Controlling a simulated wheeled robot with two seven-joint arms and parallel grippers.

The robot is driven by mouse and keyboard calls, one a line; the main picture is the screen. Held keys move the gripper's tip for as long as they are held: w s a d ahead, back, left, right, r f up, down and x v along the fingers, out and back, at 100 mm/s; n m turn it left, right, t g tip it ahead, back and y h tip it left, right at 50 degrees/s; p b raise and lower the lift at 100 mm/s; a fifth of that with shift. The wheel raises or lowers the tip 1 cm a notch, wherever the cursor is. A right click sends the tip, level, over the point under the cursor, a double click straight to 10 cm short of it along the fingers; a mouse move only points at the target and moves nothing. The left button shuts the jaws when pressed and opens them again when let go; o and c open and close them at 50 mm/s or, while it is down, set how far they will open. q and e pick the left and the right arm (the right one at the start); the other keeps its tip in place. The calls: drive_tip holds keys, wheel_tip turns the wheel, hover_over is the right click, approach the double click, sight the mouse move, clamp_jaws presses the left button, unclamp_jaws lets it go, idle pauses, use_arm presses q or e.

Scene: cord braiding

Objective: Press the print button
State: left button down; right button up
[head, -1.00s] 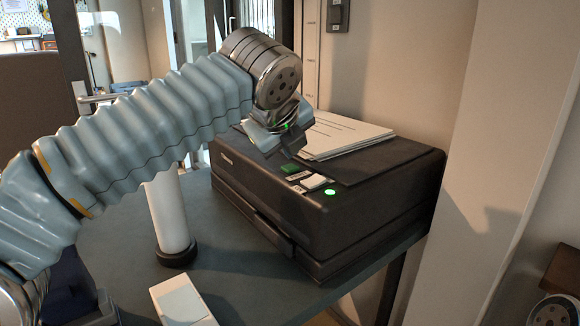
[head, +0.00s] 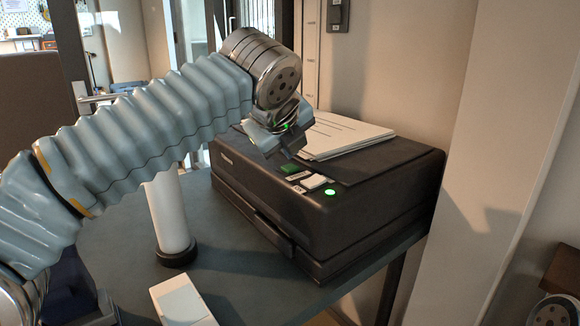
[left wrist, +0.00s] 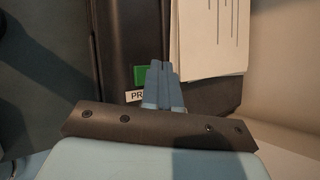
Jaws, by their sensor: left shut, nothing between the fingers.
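The black printer (head: 340,205) stands on a dark table, with a stack of paper on its top. A green button (head: 290,168) sits on its top panel, with a white label beside it. The green button also shows in the left wrist view (left wrist: 140,75), with a label (left wrist: 134,96) starting "PR", the rest hidden by my fingers. A white button (head: 314,181) and a lit green light (head: 330,192) are nearer the front corner. My left gripper (head: 294,152) is shut and empty, above the panel just behind the green button. In the wrist view its fingertips (left wrist: 160,66) appear right beside the button; contact cannot be told.
The paper stack (head: 340,135) lies right behind my left gripper. A white cylinder on a dark base (head: 172,215) stands left of the printer. A white box (head: 182,302) is at the table's front. A wall closes off the right side.

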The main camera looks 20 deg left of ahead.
sight(288, 169)
use_arm(q)
drive_tip(key=shift+f, duration=0.15)
drive_tip(key=shift+f, duration=0.25)
drive_tip(key=shift+f+b, duration=0.3)
drive_tip(key=shift+f, duration=0.1)
idle(0.9)
drive_tip(key=shift+r, duration=0.1)
drive_tip(key=shift+r+p, duration=0.75)
drive_tip(key=shift+p, duration=0.25)
wheel_tip(288, 169, up, 2)
drive_tip(key=shift+r+p, duration=0.1)
drive_tip(key=shift+p, duration=0.3)
drive_tip(key=shift+r, duration=1.35)
